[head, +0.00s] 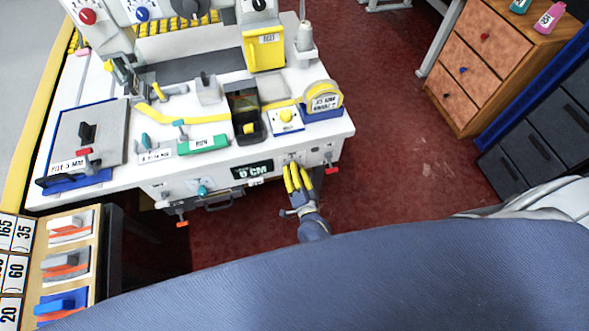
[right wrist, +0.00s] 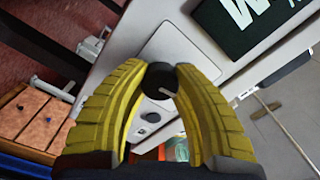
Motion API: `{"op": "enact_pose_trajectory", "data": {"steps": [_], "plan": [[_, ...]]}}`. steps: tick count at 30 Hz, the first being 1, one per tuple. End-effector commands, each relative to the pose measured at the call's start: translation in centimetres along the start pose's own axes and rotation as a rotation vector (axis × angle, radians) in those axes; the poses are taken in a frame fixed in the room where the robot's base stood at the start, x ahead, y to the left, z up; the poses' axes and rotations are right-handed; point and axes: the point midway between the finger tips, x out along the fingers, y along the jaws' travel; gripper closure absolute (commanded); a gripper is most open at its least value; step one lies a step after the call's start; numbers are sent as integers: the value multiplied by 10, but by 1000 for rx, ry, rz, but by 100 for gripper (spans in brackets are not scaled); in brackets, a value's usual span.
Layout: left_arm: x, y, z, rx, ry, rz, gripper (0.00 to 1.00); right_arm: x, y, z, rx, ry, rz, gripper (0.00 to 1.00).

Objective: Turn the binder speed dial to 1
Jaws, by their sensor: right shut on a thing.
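My right gripper (head: 297,172) reaches up to the front face of the white machine table (head: 325,150), its yellow fingers at a small control plate (head: 290,158). In the right wrist view, the fingers are closed around a round black knob (right wrist: 160,80) with a pale pointer mark. The knob sits on a light plate (right wrist: 180,52). It appears to be the speed dial, but I cannot read its label or setting. The fingers hide the knob in the head view. My left gripper is not in view.
A dark "0 CM" display (head: 252,171) is left of the gripper on the front face. A red-tipped lever (head: 332,169) is close on the right. A second small dark knob (right wrist: 152,117) lies beside the held one. A wooden drawer cabinet (head: 490,65) stands right, across open red floor.

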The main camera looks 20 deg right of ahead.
Motion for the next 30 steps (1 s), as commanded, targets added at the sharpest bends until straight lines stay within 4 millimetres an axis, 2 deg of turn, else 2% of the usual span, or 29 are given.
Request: {"op": "enact_pose_trajectory", "data": {"steps": [15,30], "plan": [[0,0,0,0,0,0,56,0,0,1,-452,-3,1,100],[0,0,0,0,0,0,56,0,0,1,-667,-3,1,100]]}}
